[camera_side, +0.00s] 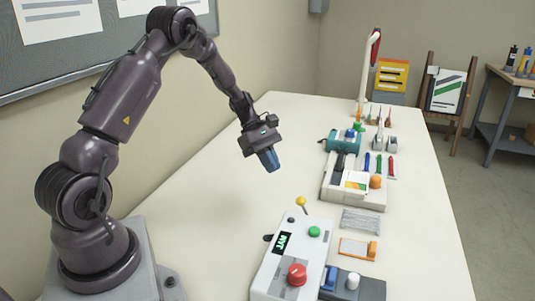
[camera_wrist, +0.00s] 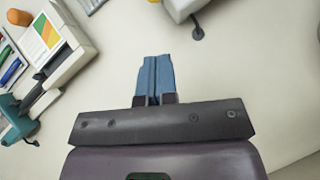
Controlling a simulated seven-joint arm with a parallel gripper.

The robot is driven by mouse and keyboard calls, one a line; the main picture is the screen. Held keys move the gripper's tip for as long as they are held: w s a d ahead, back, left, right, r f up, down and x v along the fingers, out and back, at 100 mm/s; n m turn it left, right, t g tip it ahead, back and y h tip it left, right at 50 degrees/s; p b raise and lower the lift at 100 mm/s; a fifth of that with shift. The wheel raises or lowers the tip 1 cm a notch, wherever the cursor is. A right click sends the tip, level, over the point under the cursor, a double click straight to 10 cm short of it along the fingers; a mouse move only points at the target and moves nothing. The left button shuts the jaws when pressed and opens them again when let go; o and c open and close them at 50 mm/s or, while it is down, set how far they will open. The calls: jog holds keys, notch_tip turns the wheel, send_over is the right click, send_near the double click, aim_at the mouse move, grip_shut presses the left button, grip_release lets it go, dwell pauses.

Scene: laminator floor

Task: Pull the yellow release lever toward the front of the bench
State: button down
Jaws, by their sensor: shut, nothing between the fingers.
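The yellow release lever (camera_side: 301,202) is a yellow ball on a thin stalk. It rises from the back of a white control box (camera_side: 317,258) at the front of the bench in the side view. The stalk leans slightly. My gripper (camera_side: 272,166) hangs in the air behind and to the left of the lever, apart from it. Its blue fingers are shut and empty, and they also show together in the wrist view (camera_wrist: 157,62). The lever cannot be made out clearly in the wrist view; part of a white housing (camera_wrist: 183,8) shows at its top edge.
The control box bears a green button (camera_side: 314,231), a red knob (camera_side: 297,274) and a dark display (camera_side: 282,243). A laminator-like machine with an orange knob (camera_side: 376,181) stands farther back. A grey mesh pad (camera_side: 361,220) lies between them. The bench's left part is clear.

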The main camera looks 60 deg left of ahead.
aim_at(304, 210)
jog(key=w+d+f, duration=0.2)
jog(key=d+f, duration=0.2)
jog(key=d, duration=0.2)
jog(key=shift+d+f, duration=0.2)
jog(key=shift+d, duration=0.05)
jog(key=shift+w, duration=0.15)
jog(key=shift+w+d+r, duration=0.1)
jog(key=shift+d+r, duration=0.05)
jog(key=shift+r, duration=0.05)
